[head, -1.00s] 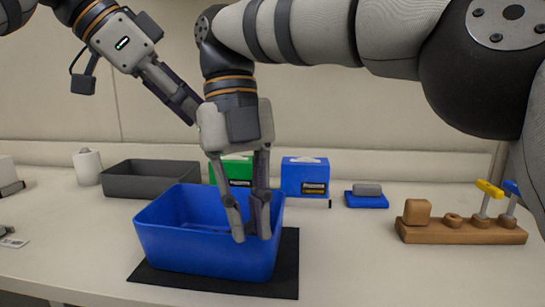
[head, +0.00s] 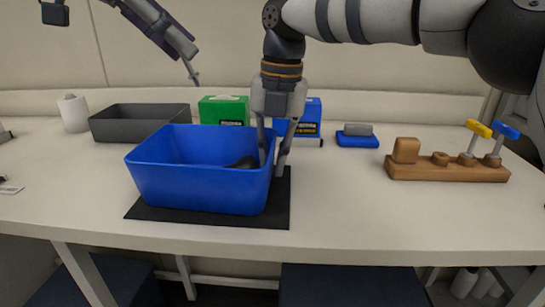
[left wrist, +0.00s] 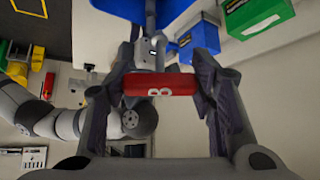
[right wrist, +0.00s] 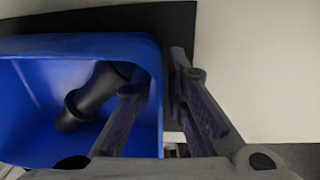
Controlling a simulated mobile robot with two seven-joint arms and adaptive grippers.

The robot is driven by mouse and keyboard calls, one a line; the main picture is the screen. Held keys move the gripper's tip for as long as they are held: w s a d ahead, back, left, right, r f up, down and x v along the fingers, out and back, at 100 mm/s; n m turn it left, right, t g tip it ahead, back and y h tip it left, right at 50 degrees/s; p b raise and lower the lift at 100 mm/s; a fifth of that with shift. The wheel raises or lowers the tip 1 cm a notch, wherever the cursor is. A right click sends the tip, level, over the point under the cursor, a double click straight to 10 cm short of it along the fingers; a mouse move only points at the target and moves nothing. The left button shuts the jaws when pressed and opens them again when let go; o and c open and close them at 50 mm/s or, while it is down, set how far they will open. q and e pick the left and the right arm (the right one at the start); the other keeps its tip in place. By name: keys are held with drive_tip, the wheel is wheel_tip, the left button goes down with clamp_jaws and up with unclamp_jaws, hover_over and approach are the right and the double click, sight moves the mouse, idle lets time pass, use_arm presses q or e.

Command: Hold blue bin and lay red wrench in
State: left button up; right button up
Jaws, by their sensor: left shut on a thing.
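The blue bin (head: 200,185) stands upright on a black mat (head: 150,211). My right gripper (head: 274,155) points down at its right wall. One finger is inside the bin and one outside, astride the rim, with a gap between the fingers, as the right wrist view (right wrist: 163,85) also shows. My left gripper (head: 188,62) is raised behind and above the bin. In the left wrist view its fingers are shut on the red wrench (left wrist: 160,83), held crosswise with a white mark on it. I cannot make out the wrench in the head view.
A dark cylindrical thing (right wrist: 95,92) lies inside the bin. Behind stand a grey bin (head: 130,128), a green box (head: 223,112) and a blue box (head: 308,120). A wooden rack with tools (head: 440,173) is at the right.

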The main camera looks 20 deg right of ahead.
sight(185, 60)
drive_tip(key=shift+f, duration=0.3)
drive_tip(key=shift+c, duration=0.3)
clamp_jaws()
use_arm(q)
drive_tip(key=f+n+y, duration=0.1)
drive_tip(key=n, duration=0.1)
drive_tip(key=d+f+n+t+y, duration=0.1)
drive_tip(key=n, duration=0.1)
drive_tip(key=f+n+t+y, duration=0.1)
drive_tip(key=f, duration=0.1)
drive_tip(key=shift+w+d+n+y, duration=0.15)
drive_tip(key=shift+d+n+y, duration=0.1)
drive_tip(key=shift+n+y, duration=0.15)
drive_tip(key=f+n+y, duration=0.1)
drive_tip(key=f+n, duration=0.1)
drive_tip(key=f, duration=0.2)
drive_tip(key=w+a+f+n+y, duration=0.1)
drive_tip(key=f+n, duration=0.1)
drive_tip(key=f, duration=0.2)
drive_tip(key=a+f+n+y, duration=0.1)
drive_tip(key=f, duration=0.3)
drive_tip(key=shift+w+f+n, duration=0.15)
drive_tip(key=shift+f+n, duration=0.25)
